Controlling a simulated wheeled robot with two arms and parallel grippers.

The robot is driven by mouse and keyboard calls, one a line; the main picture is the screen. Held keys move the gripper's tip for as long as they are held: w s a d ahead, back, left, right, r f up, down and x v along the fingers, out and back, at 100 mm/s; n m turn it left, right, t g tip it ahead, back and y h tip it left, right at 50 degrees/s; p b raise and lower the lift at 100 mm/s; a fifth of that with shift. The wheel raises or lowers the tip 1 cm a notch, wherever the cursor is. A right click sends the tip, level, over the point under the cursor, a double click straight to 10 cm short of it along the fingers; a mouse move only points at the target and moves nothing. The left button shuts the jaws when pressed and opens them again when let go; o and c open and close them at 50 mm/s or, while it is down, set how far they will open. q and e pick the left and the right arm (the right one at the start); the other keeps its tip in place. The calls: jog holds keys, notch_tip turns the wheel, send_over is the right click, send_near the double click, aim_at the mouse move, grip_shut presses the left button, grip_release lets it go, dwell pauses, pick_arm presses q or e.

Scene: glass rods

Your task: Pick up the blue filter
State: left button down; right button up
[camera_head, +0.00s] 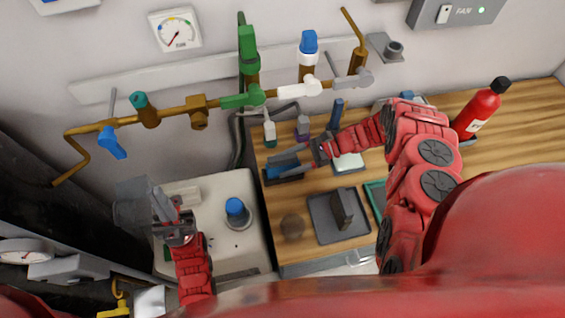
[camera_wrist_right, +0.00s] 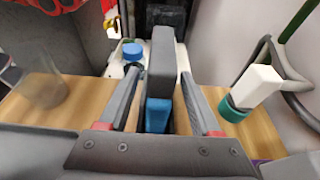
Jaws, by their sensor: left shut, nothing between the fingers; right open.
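The blue filter is most likely the small blue block (camera_wrist_right: 157,114) in the right wrist view. It lies between the spread fingers of my right gripper (camera_wrist_right: 155,85), with a gap on each side. In the head view my right gripper (camera_head: 290,158) reaches left over the bench, and blue shows by its fingers above a dark holder (camera_head: 284,179). My right gripper is open; the fingers partly hide the block in the head view. My left gripper (camera_head: 162,204) is shut and empty at the left, over the white worktop's left side.
A blue-capped vessel (camera_head: 236,212) stands on the white worktop (camera_head: 225,183). A white-and-green bottle (camera_wrist_right: 247,92) is close to my right gripper. A dark tray (camera_head: 325,228) and red extinguisher (camera_head: 482,110) are on the wooden bench. Pipes with valves (camera_head: 245,97) cross the wall.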

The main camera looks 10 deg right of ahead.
jog(key=shift+a+f, duration=0.15)
jog(key=shift+a, duration=0.55)
grip_shut()
